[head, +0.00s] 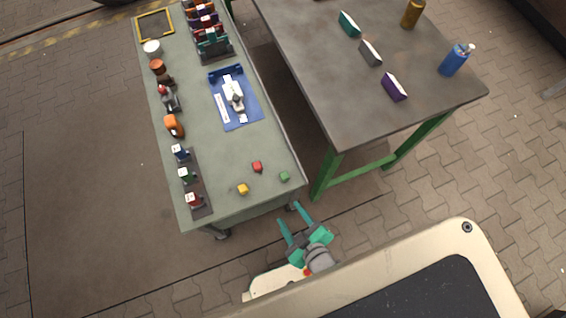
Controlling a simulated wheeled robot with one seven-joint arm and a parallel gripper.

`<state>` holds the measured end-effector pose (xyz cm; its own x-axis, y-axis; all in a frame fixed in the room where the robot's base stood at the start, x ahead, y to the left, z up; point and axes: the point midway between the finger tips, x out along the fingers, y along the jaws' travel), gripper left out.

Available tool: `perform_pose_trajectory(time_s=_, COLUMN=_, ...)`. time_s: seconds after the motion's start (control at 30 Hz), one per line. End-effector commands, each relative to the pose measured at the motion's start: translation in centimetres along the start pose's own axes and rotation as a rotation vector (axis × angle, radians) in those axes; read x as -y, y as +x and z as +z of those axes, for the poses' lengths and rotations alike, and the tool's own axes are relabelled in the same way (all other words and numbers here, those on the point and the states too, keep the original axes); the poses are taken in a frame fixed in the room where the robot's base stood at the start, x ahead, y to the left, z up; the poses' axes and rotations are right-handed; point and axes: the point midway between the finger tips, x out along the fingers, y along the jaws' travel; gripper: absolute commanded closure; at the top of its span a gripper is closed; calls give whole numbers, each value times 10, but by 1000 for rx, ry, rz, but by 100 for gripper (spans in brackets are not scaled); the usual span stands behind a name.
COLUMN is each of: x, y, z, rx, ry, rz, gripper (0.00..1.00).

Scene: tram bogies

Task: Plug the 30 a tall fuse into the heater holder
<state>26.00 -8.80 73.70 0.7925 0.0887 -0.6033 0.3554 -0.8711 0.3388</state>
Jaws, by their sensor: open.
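Three small blocks that look like fuses lie on the near end of the grey-green cart top: a red block (257,167), a yellow block (243,189) and a green block (284,176). No ratings are readable, so I cannot tell which is the 30 A tall fuse. Along the left edge, a dark strip carries three holder-like units: one blue and white (180,153), one green and white (187,175), one red and white (194,200). Their labels are too small to identify the heater holder. My gripper (289,213) is open and empty, beyond the cart's near edge, apart from the blocks.
The cart (225,207) also bears a blue mat (246,119) with a white device, an orange item (173,125), and several racked units at the far end. A dark table (320,70) with green legs stands to the right, holding a blue bottle (454,60).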

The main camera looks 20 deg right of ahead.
Motion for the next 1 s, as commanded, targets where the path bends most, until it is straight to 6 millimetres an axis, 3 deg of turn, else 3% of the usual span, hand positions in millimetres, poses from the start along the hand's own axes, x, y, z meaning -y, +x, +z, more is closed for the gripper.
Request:
perform_pose_trajectory(time_s=0.17, x=-34, y=49, z=29, rx=149, ry=-228, rz=-103, gripper=52)
perform_pose_trajectory(time_s=0.37, x=-64, y=94, z=38, rx=290, ry=-455, rz=-234, gripper=52)
perform_pose_trajectory(time_s=0.5, x=-80, y=120, z=30, rx=368, ry=-598, rz=-332, gripper=52)
perform_pose_trajectory(time_s=0.7, x=-87, y=145, z=8, rx=450, ry=-770, rz=-493, gripper=52)
perform_pose_trajectory(time_s=1.0, x=-76, y=156, z=-26, rx=507, ry=-951, rz=-733, gripper=52)
